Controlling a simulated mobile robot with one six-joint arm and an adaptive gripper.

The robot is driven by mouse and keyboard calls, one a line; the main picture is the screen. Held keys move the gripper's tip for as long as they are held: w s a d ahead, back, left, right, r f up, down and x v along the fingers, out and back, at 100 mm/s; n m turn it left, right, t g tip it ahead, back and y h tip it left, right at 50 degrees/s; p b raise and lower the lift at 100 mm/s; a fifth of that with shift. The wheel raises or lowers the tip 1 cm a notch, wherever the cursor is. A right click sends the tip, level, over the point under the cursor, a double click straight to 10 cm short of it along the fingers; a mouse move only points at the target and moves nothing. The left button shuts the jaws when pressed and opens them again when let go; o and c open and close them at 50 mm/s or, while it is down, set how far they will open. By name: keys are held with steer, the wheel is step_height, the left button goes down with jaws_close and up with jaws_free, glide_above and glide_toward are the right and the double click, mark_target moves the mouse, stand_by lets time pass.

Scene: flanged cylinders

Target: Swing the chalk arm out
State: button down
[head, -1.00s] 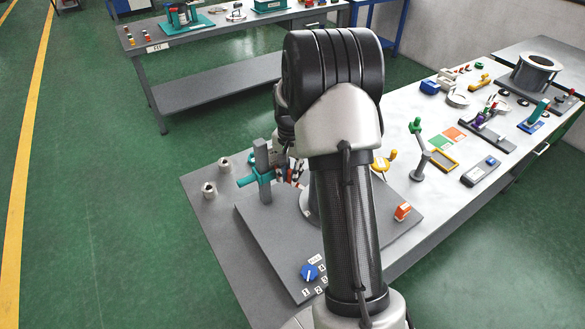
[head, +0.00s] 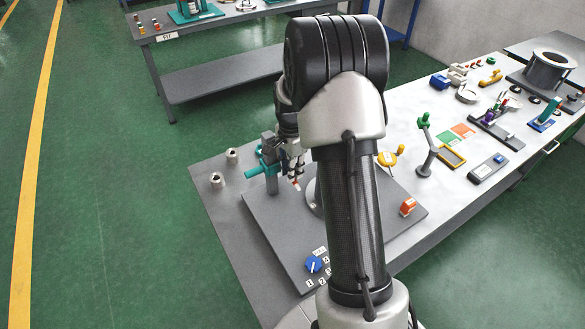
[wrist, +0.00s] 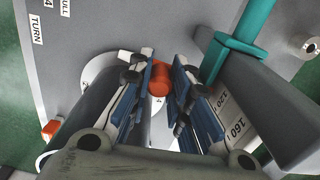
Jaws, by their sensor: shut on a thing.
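My gripper (wrist: 160,84) is shut on an orange-red cylindrical piece (wrist: 158,77) in the wrist view. In the head view my gripper (head: 294,166) is beside a grey post (head: 271,165) with a teal crossbar (head: 254,171). The teal bar also shows in the wrist view (wrist: 245,30), next to a grey block (wrist: 262,108) with number labels. A pale round flange (wrist: 98,78) is partly hidden behind the fingers. I cannot clearly make out a chalk-coloured arm; my own arm hides much of the middle of the grey plate (head: 272,225).
A blue knob (head: 314,264) is at the plate's front, an orange block (head: 407,206) at its right. Two small grey cylinders (head: 217,181) stand at the left table edge. A green-topped stand (head: 426,140) and a yellow round piece (head: 387,159) are to the right.

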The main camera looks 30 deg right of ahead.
steer(key=c, duration=1.7)
jaws_free()
steer(key=shift+a, duration=0.1)
step_height(320, 180, up, 12)
steer(key=shift+r, duration=0.1)
